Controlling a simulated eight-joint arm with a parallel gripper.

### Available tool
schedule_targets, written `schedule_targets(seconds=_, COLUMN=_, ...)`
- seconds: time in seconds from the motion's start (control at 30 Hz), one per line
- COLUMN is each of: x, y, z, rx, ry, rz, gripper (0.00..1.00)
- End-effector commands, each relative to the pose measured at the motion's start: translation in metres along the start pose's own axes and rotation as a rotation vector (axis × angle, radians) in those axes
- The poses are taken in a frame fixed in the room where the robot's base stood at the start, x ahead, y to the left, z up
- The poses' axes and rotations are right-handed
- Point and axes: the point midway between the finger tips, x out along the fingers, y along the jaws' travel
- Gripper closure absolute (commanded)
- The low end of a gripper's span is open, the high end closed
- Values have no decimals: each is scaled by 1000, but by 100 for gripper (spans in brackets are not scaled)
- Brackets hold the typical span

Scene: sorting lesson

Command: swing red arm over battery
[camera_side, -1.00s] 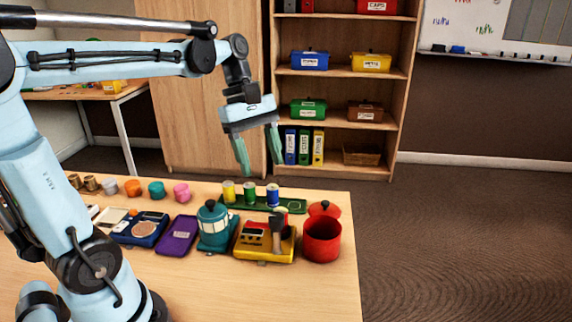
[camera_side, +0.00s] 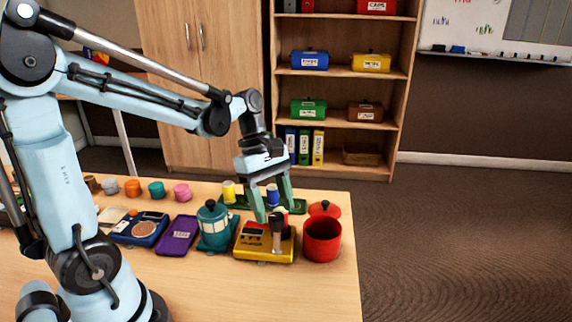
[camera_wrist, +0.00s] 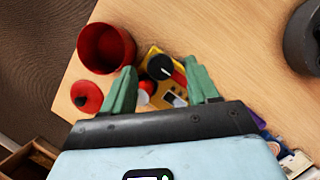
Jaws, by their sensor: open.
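A yellow device (camera_side: 250,249) stands near the table's right end, with a dark-knobbed grey post (camera_side: 277,238) on it. My gripper (camera_side: 275,212) is open and low over this device, its green fingers pointing down. In the wrist view, the round black knob (camera_wrist: 159,67) lies between the spread fingers of my gripper (camera_wrist: 160,68), and the yellow device (camera_wrist: 154,51) is below. A red part (camera_wrist: 179,77) shows on the device beside the knob; I cannot tell if it is the red arm. I cannot pick out a battery for certain. The fingers hide part of the device.
A red pot (camera_side: 322,246) stands close to the right of the device, with a red lid (camera_side: 324,209) behind it. A teal lantern-like object (camera_side: 213,243) and a purple tray (camera_side: 177,236) stand left. A green tray (camera_side: 298,207) with spools lies behind. The front table is clear.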

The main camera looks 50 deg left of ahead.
Motion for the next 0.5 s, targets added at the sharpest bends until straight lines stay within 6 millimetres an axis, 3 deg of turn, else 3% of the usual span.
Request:
schedule_targets(seconds=0.2, x=14, y=0, z=0, rx=2, ry=0, rz=0, gripper=41)
schedule_targets(seconds=0.5, x=15, y=0, z=0, rx=1, ry=0, rz=0, gripper=41)
